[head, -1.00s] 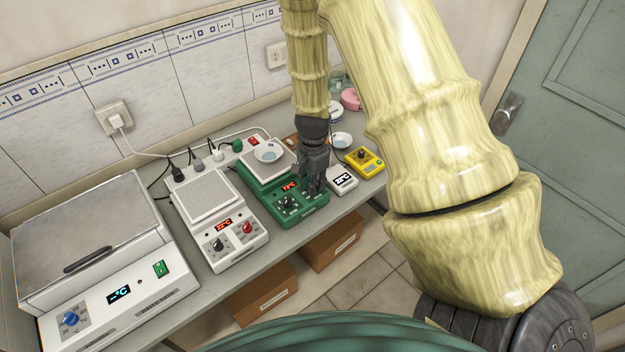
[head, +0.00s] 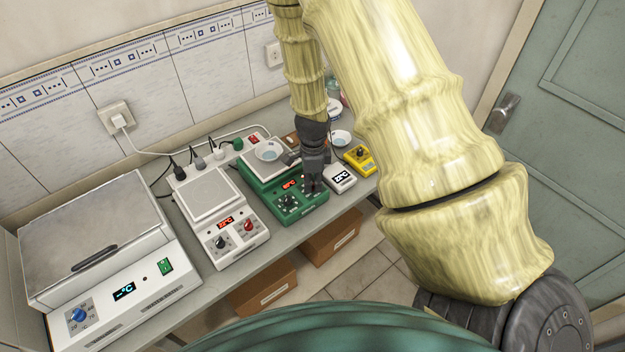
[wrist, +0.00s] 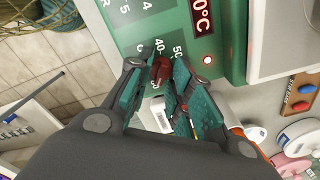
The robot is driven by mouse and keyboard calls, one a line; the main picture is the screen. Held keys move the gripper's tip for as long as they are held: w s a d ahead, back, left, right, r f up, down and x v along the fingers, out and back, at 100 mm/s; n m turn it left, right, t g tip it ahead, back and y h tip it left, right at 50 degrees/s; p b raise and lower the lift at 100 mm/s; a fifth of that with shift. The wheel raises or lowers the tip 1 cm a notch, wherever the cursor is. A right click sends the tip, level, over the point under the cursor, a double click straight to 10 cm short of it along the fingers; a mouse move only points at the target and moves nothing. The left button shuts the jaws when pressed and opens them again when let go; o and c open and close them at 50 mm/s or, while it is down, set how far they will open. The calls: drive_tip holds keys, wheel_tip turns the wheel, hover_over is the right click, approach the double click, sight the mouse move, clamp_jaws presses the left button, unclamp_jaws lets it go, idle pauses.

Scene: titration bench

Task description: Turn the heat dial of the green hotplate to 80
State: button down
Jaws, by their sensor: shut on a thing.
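The green hotplate (head: 262,188) stands on the bench in the head view, a glass dish (head: 268,154) of bluish liquid on its plate. Its lit red display (head: 291,184) is too small to read surely there; in the wrist view the display (wrist: 200,15) shows "0°C" at its visible end. A dark dial (head: 287,203) sits on the left of its panel. My gripper (head: 313,190) is down at the panel's right side. In the wrist view its fingers (wrist: 163,88) are shut on the red heat dial (wrist: 162,69), beside printed 40 and 50. The dial's pointer is hidden.
A white hotplate (head: 208,197) with a dark and a red dial stands left of the green one. A large grey-lidded bath (head: 90,240) is further left. A white meter (head: 341,179) and a yellow device (head: 358,158) stand close at the right. Cables run behind.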

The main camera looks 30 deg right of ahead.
sight(313, 183)
drive_tip(key=shift+w+r, duration=0.1)
idle(0.3)
drive_tip(key=c, duration=1.3)
unclamp_jaws()
wheel_tip(313, 183, up, 12)
